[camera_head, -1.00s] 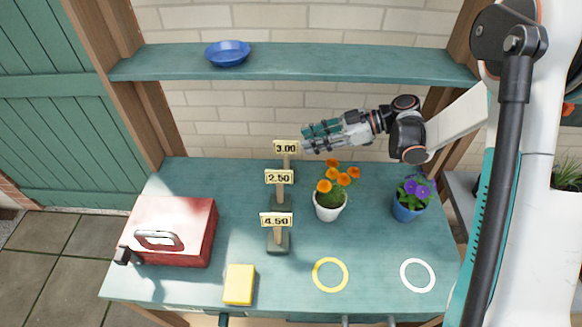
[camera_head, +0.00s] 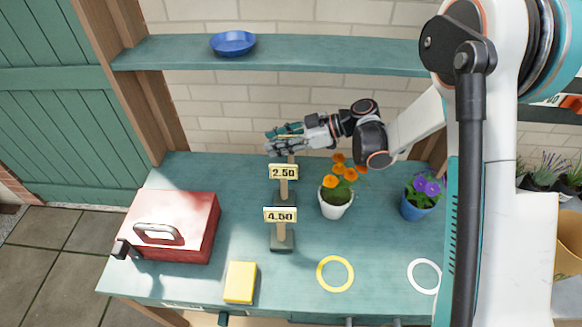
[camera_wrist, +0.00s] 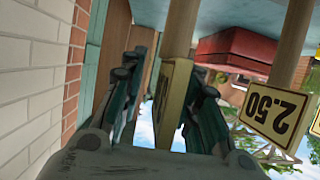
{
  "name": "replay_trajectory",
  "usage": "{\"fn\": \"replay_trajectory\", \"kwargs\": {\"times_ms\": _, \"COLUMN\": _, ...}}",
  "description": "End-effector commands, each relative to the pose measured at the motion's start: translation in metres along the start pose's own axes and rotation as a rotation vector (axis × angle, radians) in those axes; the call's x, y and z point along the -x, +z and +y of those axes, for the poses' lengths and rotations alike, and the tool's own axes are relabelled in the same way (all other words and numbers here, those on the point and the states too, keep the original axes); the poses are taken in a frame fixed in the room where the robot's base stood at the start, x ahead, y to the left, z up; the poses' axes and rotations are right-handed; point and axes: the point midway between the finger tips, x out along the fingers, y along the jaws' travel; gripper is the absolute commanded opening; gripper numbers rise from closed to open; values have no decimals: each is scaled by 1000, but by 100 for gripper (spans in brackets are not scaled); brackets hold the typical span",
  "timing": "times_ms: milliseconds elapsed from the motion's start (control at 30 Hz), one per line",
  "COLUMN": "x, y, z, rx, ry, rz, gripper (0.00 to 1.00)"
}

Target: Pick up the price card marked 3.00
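The 3.00 price card shows edge-on in the wrist view (camera_wrist: 172,92), a yellow-edged plate on a wooden post (camera_wrist: 182,28). It stands between the two fingers of my gripper (camera_wrist: 165,85), with gaps visible beside it, so the fingers look open around it. In the head view my gripper (camera_head: 278,140) reaches in from the right and covers nearly all of this card; its face is hidden. The 2.50 card (camera_head: 283,172) stands in front of it, and shows upside down in the wrist view (camera_wrist: 272,112). The 4.50 card (camera_head: 280,215) stands nearest.
An orange-flowered white pot (camera_head: 335,206) and a purple-flowered blue pot (camera_head: 414,208) stand right of the cards. A red toolbox (camera_head: 180,215) is left, a yellow block (camera_head: 240,283) in front. The shelf (camera_head: 330,54) with a blue dish (camera_head: 233,43) is above.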

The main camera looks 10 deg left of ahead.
Motion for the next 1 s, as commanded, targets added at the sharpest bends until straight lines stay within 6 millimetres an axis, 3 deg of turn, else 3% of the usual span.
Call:
{"fn": "replay_trajectory", "kwargs": {"times_ms": 200, "x": 0, "y": 0, "z": 0, "rx": -1, "ry": 1, "rz": 0, "gripper": 28}}
{"fn": "replay_trajectory", "kwargs": {"times_ms": 333, "x": 0, "y": 0, "z": 0, "rx": -1, "ry": 1, "rz": 0, "gripper": 0}}
{"fn": "replay_trajectory", "kwargs": {"times_ms": 767, "x": 0, "y": -1, "z": 0, "rx": -1, "ry": 1, "rz": 0, "gripper": 0}}
{"fn": "replay_trajectory", "kwargs": {"times_ms": 1000, "x": 7, "y": -17, "z": 0, "rx": -1, "ry": 1, "rz": 0, "gripper": 0}}
